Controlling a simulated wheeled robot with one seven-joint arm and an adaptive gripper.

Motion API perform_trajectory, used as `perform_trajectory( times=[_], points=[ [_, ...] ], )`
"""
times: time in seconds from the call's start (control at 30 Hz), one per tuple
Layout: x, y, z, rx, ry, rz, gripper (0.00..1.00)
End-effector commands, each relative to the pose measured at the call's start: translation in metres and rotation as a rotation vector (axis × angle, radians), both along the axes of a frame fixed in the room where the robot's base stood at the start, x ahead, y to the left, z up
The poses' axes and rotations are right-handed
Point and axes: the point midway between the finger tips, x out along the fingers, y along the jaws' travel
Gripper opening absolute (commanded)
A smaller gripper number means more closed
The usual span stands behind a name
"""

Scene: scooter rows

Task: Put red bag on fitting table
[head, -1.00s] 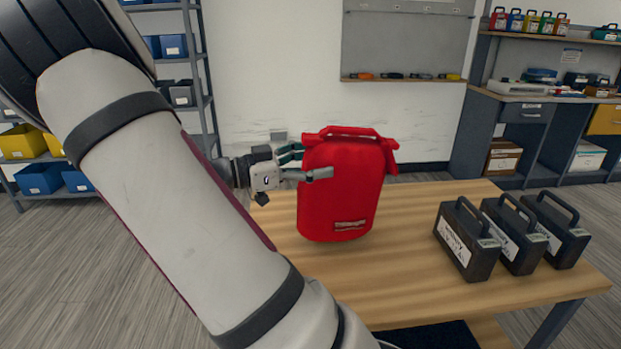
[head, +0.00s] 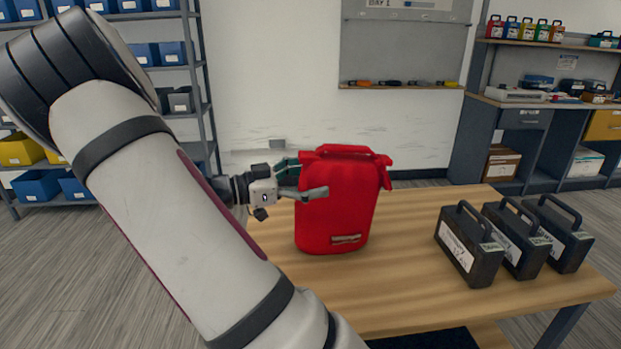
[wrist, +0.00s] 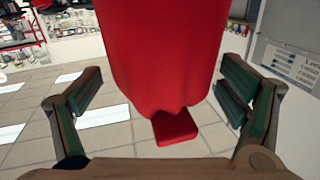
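The red bag (head: 340,205) stands upright on the left part of the wooden fitting table (head: 420,290), its base appearing to rest on the top. My gripper (head: 318,180) is at the bag's upper left side, with one finger in front of it and the other partly hidden behind. In the wrist view the bag (wrist: 165,60) fills the space between the fingers (wrist: 162,92). They are spread wide, with a narrow gap on each side of the bag, so my gripper is open around it.
Several black cases (head: 512,240) with handles stand in a row on the table's right side. A shelf with blue bins (head: 40,185) is at the left. A workbench (head: 545,105) and a wall board (head: 405,45) are behind. Bare tabletop lies between bag and cases.

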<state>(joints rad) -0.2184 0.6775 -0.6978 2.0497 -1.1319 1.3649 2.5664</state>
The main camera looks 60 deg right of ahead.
Motion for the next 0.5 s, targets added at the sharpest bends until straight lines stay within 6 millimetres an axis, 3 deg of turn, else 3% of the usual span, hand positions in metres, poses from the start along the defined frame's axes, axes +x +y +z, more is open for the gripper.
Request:
perform_trajectory(
  times=[0.4, 0.5],
  points=[
    [0.000, 0.000, 0.003, 0.000, 0.000, 0.000, 0.94],
    [0.008, 0.011, 0.002, -0.001, -0.001, 0.004, 0.94]
  ],
)
